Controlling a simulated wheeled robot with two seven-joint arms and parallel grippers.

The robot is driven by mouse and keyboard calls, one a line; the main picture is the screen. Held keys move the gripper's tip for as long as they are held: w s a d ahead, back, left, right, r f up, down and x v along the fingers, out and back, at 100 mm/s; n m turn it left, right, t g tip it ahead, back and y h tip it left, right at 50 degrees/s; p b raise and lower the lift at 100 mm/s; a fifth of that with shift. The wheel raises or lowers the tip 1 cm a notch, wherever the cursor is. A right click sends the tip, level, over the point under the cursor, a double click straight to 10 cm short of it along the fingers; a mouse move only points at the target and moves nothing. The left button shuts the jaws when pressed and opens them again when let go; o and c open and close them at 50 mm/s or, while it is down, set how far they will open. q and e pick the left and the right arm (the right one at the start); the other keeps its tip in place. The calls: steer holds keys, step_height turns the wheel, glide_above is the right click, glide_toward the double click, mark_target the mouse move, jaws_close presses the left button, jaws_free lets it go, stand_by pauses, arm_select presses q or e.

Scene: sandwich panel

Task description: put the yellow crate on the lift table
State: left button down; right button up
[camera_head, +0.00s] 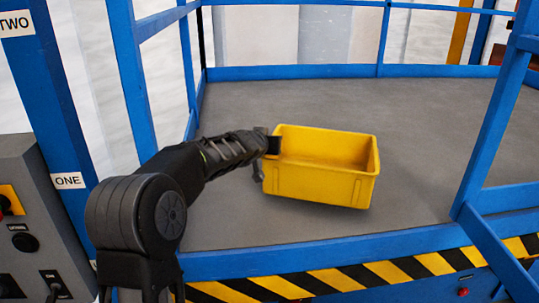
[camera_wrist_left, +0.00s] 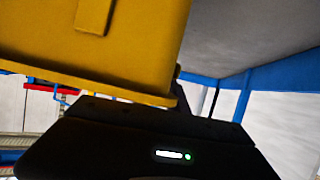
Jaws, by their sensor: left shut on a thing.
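The yellow crate (camera_head: 318,187) is an open, empty-looking box in the middle of the head view, over the grey deck of the lift table (camera_head: 430,135). My left gripper (camera_head: 272,146) is shut on the crate's left end at the rim. The crate's near wall and end face the camera, and its opening faces up. I cannot tell whether its base touches the deck or hangs just above it. In the left wrist view the crate (camera_wrist_left: 140,40) fills the upper left, close to the gripper. My right gripper is not in view.
Blue guard rails (camera_head: 290,73) surround the deck, with a post (camera_head: 490,150) at the right. A yellow-black striped edge (camera_head: 340,279) runs along the front. A grey control box (camera_head: 30,220) stands at the left. The deck right of and behind the crate is clear.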

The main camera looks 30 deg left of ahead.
arm_select(q)
steer(key=shift+f+b, duration=1.15)
steer(key=shift+f, duration=0.75)
steer(key=shift+f, duration=0.1)
steer(key=c, duration=1.3)
jaws_free()
steer(key=shift+c, duration=0.2)
steer(key=shift+s+d+b, duration=0.15)
steer(key=shift+s+b, duration=0.2)
steer(key=shift+s, duration=0.05)
steer(key=b+v, duration=0.5)
steer(key=v, duration=0.6)
